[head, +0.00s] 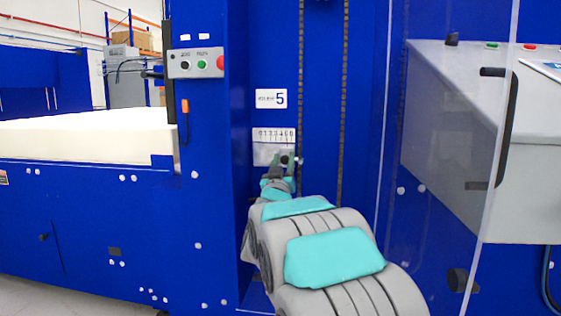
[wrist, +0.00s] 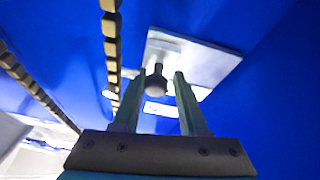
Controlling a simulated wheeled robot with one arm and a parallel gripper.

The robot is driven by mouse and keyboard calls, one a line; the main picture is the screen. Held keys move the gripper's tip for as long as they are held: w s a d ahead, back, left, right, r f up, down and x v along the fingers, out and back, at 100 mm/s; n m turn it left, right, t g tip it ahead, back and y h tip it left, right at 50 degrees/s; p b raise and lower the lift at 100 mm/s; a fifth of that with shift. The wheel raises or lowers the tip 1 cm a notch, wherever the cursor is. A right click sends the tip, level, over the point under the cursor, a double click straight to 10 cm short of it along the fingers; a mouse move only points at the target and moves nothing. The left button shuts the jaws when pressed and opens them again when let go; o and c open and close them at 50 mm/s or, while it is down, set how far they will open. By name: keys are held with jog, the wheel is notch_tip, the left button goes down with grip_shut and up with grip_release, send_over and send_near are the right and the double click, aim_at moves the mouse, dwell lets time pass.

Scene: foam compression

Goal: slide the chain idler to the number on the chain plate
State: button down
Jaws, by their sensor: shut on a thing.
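The chain idler shows as a small dark knob (wrist: 156,80) between my fingers in the wrist view. In the head view it is mostly hidden by my gripper (head: 284,162), which is shut on it at the lower right of the scale plate. The metal scale plate (head: 266,148) has a row of small numbers and tick marks along its top. My gripper also shows in the wrist view (wrist: 156,88), a finger on each side of the knob.
Two vertical chains (head: 301,80) (head: 343,110) run down the blue panel right of the plates. A clear door (head: 490,130) stands open at the right. A button box (head: 196,64) is at the upper left, above a white foam block (head: 85,138).

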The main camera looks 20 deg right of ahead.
jog(key=c, duration=0.6)
grip_release()
jog(key=v, duration=0.7)
jog(key=shift+s, duration=0.3)
jog(key=shift+a+f, duration=0.1)
jog(key=shift+a, duration=0.05)
